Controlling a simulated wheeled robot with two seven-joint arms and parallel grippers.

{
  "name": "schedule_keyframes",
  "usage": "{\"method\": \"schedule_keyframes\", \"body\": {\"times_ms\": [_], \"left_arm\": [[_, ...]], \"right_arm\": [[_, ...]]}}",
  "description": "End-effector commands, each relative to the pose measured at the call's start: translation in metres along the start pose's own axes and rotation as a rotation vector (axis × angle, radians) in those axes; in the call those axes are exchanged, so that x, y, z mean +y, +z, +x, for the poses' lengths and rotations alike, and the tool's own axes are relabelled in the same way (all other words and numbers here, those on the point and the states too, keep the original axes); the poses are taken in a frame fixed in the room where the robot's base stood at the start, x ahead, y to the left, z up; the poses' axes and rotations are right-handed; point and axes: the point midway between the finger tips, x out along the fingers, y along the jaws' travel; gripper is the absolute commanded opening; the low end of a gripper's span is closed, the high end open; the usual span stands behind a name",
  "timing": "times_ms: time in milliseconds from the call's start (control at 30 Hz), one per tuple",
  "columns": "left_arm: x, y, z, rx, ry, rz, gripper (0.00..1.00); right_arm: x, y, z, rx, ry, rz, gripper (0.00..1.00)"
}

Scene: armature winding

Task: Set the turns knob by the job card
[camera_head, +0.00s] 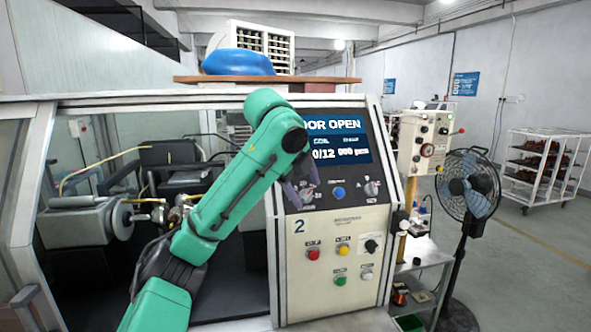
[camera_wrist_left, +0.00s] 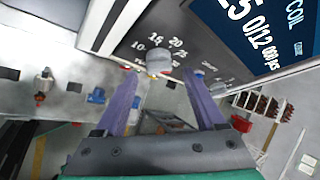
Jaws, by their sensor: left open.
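The turns knob (camera_wrist_left: 158,62) is a pale grey dial on the dark panel in the left wrist view, with the numbers 16, 20 and 25 printed around it. Its pointer direction is too small to tell. My left gripper (camera_wrist_left: 160,76) is open, its two purple fingers on either side of the knob; whether they touch it I cannot tell. In the head view my left gripper (camera_head: 298,188) is in front of the panel's left part and hides most of that knob. The screen (camera_head: 338,140) reads door open and 0/12. I cannot make out a job card.
A blue knob (camera_head: 339,193) and another grey knob (camera_head: 371,188) sit right of my gripper. Coloured buttons (camera_head: 343,250) are on the panel below. The winding machine's open bay (camera_head: 85,270) is at left. A fan (camera_head: 468,185) stands at right.

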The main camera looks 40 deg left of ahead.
Motion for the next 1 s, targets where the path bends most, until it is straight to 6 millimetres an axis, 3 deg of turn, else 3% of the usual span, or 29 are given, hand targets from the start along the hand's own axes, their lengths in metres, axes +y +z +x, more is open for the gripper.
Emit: {"method": "schedule_keyframes", "body": {"times_ms": [167, 500, 733, 1000], "left_arm": [[-0.001, 0.003, -0.045, -0.005, -0.008, -0.003, 0.72], [-0.001, 0.0, -0.093, -0.003, -0.006, 0.001, 0.72], [-0.001, -0.001, -0.119, -0.001, -0.004, 0.001, 0.72], [0.001, 0.0, -0.126, 0.0, 0.0, 0.0, 0.72]], "right_arm": [[0.0, 0.0, -0.004, 0.0, 0.0, 0.0, 0.0], [0.0, 0.0, -0.002, 0.0, 0.0, 0.0, 0.0], [0.0, 0.0, -0.002, 0.0, 0.0, 0.0, 0.0], [0.0, 0.0, -0.002, 0.0, 0.0, 0.0, 0.0]]}}
